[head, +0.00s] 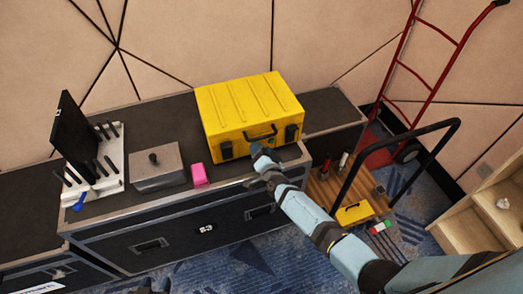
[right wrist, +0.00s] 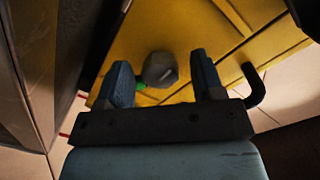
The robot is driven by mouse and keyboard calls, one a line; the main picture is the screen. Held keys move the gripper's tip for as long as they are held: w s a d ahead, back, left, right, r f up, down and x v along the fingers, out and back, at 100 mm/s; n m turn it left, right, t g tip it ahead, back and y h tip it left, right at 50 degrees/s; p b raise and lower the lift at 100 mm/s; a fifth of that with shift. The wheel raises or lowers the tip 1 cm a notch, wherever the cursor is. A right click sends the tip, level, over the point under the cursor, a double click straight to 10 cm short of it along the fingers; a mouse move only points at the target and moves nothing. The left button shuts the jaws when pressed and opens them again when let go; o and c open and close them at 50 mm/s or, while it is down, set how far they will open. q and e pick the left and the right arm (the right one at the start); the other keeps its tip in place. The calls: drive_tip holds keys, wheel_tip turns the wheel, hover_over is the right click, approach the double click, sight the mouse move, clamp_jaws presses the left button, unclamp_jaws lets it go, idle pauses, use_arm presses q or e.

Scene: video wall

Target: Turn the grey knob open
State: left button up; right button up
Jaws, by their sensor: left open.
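The grey knob (right wrist: 160,69) sits on the face of a yellow case (right wrist: 195,30); a small green part shows beside it. In the head view the yellow case (head: 250,105) stands on a black flight case, and the knob is mostly hidden by my right gripper (head: 262,158) at the front face. In the right wrist view my right gripper (right wrist: 163,83) is open, with one finger on each side of the knob and a gap to each. I cannot tell how deep the knob sits between them. My left gripper (head: 152,287) shows only its tips at the bottom edge, open and away from the case.
A pink block (head: 199,174), a grey lidded box (head: 157,168) and a white rack with a black panel (head: 75,135) stand left on the flight case (head: 190,222). At right are a cart with a black handle (head: 412,137), a red hand truck (head: 408,70) and wooden shelves (head: 480,225).

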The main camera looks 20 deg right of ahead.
drive_tip(key=s+p, duration=0.6)
drive_tip(key=s, duration=0.7)
drive_tip(key=shift+s+d+r, duration=0.25)
drive_tip(key=shift+s+r, duration=0.15)
